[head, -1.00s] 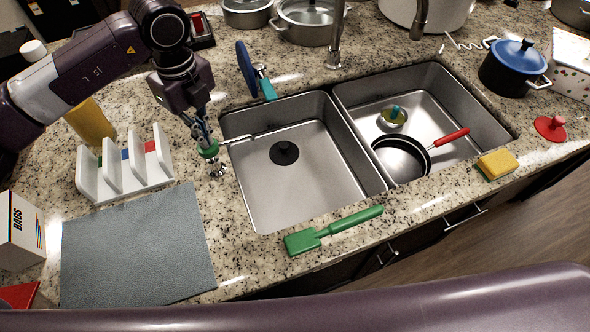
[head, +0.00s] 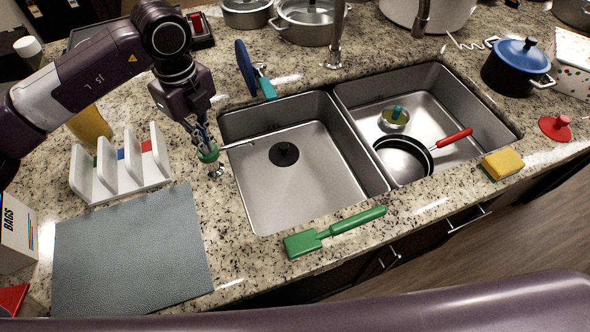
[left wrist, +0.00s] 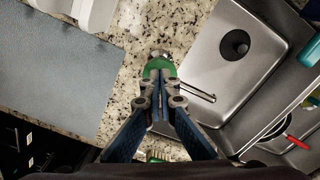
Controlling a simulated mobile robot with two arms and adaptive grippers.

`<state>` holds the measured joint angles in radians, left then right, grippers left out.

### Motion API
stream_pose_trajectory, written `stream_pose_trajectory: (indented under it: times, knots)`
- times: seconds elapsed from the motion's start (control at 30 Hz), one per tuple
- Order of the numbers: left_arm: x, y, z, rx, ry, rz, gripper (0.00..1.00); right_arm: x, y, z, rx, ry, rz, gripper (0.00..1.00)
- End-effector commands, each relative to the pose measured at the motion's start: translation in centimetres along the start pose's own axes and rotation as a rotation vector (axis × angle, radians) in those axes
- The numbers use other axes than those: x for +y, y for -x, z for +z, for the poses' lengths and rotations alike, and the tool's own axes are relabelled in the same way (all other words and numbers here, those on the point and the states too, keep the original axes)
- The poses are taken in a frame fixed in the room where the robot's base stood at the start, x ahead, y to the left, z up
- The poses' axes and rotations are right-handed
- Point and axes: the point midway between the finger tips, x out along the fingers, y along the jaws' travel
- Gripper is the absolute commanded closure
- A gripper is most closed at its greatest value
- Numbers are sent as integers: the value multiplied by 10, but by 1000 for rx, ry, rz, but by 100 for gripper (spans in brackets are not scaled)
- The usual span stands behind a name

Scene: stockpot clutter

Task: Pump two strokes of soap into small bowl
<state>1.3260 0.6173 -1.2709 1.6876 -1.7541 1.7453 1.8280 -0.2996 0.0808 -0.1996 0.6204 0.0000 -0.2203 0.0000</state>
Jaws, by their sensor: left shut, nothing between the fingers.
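The soap pump has a green collar (head: 208,154) and a thin metal spout (head: 238,144). It stands at the left edge of the left sink basin, its spout pointing right over the basin. In the left wrist view the green part (left wrist: 160,68) and spout (left wrist: 198,91) lie at my fingertips. My left gripper (head: 203,143) is shut with nothing between its fingers, its tips down on the pump top. A small round steel vessel (head: 394,120) with a yellow-green inside and a teal piece sits in the right basin; I cannot tell if it is the small bowl. My right gripper is out of view.
A pan (head: 403,158) with a red handle is in the right basin. A white rack (head: 120,175) and grey mat (head: 130,250) lie left of the sink. The left basin (head: 300,190) is empty.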

Motion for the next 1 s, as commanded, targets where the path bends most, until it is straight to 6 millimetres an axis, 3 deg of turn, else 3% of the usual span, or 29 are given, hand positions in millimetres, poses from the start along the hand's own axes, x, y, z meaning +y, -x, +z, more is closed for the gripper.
stream_pose_trajectory:
  times: [0.73, 1.0]
  knots:
    - [0, 39, -1, 1, -1, 2, 100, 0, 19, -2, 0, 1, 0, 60]
    - [0, 41, 0, 1, -1, 1, 100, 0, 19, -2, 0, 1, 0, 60]
